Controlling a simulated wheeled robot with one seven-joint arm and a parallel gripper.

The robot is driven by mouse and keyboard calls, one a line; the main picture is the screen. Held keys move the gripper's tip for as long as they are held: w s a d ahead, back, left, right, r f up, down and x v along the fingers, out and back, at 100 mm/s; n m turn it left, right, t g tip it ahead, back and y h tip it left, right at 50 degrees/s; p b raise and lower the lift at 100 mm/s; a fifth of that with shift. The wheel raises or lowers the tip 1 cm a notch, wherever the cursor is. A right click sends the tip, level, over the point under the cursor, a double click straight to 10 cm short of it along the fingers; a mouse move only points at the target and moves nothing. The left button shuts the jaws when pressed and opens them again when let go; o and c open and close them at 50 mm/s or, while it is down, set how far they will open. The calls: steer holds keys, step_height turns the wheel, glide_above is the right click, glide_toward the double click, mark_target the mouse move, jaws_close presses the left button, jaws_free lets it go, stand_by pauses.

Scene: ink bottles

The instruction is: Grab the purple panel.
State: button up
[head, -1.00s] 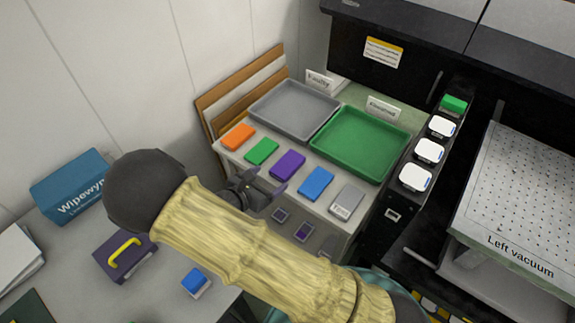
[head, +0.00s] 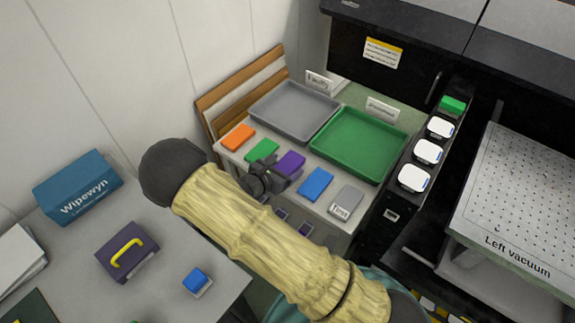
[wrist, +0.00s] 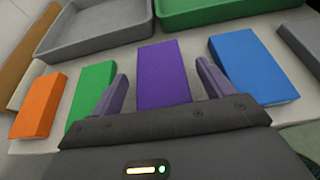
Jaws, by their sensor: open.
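The purple panel (head: 290,163) lies flat on the light shelf top, between the green panel (head: 262,151) and the blue panel (head: 316,184). In the wrist view the purple panel (wrist: 163,75) stands out between my two fingers. My gripper (head: 278,178) is open and empty at the near end of the purple panel and partly hides it in the head view. In the wrist view my gripper (wrist: 160,88) has one finger on each side of the panel, with a gap on both sides. The left finger overlaps the green panel in the picture; whether they touch cannot be told.
An orange panel (head: 237,137) and a grey panel (head: 346,203) lie at the row's ends. Behind are a grey tray (head: 294,110) and a green tray (head: 360,144), both empty. A blue box (head: 78,187) and a purple case (head: 127,253) stand on the left table.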

mark_target(287, 164)
steer(key=shift+x, duration=1.1)
steer(key=c, duration=1.1)
steer(key=shift+a, duration=0.1)
steer(key=shift+r, duration=0.4)
step_height(287, 164, up, 3)
steer(key=shift+f+b, duration=0.1)
steer(key=shift+b, duration=0.2)
steer(key=s+a, duration=0.3)
steer(key=s, duration=0.1)
steer(key=s+a+b, duration=0.1)
steer(key=s+a, duration=0.3)
steer(key=s, duration=0.1)
steer(key=s+a, duration=0.4)
steer(key=s, duration=0.1)
steer(key=shift+s, duration=0.1)
